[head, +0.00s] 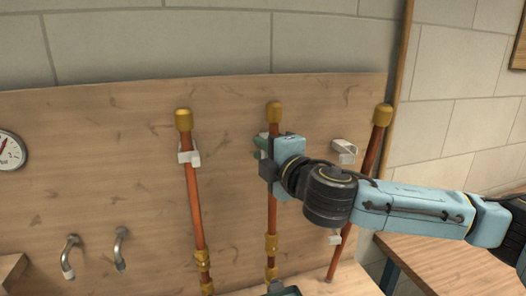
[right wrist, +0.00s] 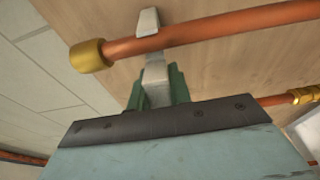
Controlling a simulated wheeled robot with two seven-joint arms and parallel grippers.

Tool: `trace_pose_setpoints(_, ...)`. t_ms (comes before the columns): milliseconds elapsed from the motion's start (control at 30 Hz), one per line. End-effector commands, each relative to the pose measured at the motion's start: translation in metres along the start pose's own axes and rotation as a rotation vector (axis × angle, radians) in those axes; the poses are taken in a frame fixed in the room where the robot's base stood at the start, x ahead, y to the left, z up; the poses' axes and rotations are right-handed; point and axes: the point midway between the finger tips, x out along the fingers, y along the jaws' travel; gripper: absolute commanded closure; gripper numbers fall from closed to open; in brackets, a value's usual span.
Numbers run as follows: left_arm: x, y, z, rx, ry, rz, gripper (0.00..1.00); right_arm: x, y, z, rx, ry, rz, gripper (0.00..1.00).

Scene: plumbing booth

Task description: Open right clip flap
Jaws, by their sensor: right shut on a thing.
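My right gripper (head: 263,148) is at the upper part of the middle copper pipe (head: 272,205), just below its brass cap. In the right wrist view its green fingers (right wrist: 157,88) are shut on a pale grey clip (right wrist: 155,70) that shows on both sides of the copper pipe (right wrist: 205,33). In the head view the gripper hides most of this clip. Another pale clip (head: 343,148) is on the board at the right, beside the tilted right pipe (head: 372,150); its flap appears to stand out.
The left pipe (head: 193,205) runs through a white clip (head: 188,157). A lower clip (head: 335,239) is near the right pipe. A wooden bench (head: 450,265) is at the lower right.

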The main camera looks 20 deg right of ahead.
Motion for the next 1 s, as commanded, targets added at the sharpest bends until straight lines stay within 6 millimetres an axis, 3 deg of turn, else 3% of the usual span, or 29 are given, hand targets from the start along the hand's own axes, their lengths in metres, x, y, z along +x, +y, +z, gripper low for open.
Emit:
trace_pose_setpoints(167, -0.0012, 0.0, 0.0002, 0.0, 0.0, 0.0, 0.64, 0.0014, -0.0003, -0.0029, 0.002, -0.033, 0.0, 1.0)
trace_pose_setpoints(600, -0.007, 0.0, -0.0002, 0.0, -0.001, 0.0, 0.64, 0.0073, 0.0005, -0.0046, 0.002, -0.31, 0.001, 1.0)
trace_pose_setpoints(967, -0.007, 0.0, -0.0002, 0.0, -0.001, 0.0, 0.64, 0.0072, 0.0002, -0.0033, 0.0, -0.334, 0.0, 1.0)
trace_pose_setpoints(1000, -0.007, -0.0001, -0.0001, 0.0, -0.001, 0.0, 0.64, 0.0072, 0.0002, -0.0033, 0.0, -0.334, 0.0, 0.79)
